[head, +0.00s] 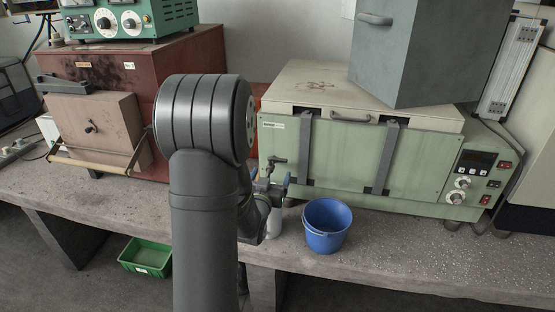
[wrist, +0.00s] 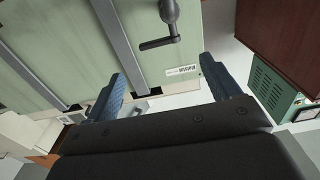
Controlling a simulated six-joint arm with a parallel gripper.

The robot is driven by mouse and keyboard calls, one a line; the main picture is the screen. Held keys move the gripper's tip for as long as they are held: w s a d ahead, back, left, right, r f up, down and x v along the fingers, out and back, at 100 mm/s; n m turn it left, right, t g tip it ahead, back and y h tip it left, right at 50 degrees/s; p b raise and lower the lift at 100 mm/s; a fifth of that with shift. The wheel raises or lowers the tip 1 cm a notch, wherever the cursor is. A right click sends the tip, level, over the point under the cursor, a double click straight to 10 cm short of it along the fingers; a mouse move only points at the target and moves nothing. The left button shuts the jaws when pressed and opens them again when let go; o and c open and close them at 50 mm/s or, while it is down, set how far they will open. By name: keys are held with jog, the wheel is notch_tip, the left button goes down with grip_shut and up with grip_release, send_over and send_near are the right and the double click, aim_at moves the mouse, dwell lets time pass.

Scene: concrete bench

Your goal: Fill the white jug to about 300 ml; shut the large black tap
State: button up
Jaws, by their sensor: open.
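A black tap (head: 277,163) with a lever handle shows just above my gripper (head: 271,179), in front of the green oven. In the wrist view a black tap part (wrist: 168,14) with a lever lies beyond the blue fingertips of my gripper (wrist: 163,68). The fingers are apart, and I see nothing held between them. A pale vessel (head: 273,224), probably the white jug, stands on the bench below my gripper, partly hidden by my arm. Its water level and any water stream cannot be made out.
A blue bucket (head: 341,237) stands close to the right of the pale vessel, near the bench's front edge. The green oven (head: 345,157) stands behind. A brown furnace (head: 185,68) is at the left. A green tray (head: 146,257) lies below the bench. The bench front at right is clear.

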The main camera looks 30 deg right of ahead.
jog(key=x, duration=1)
jog(key=shift+a, duration=0.1)
jog(key=c, duration=1)
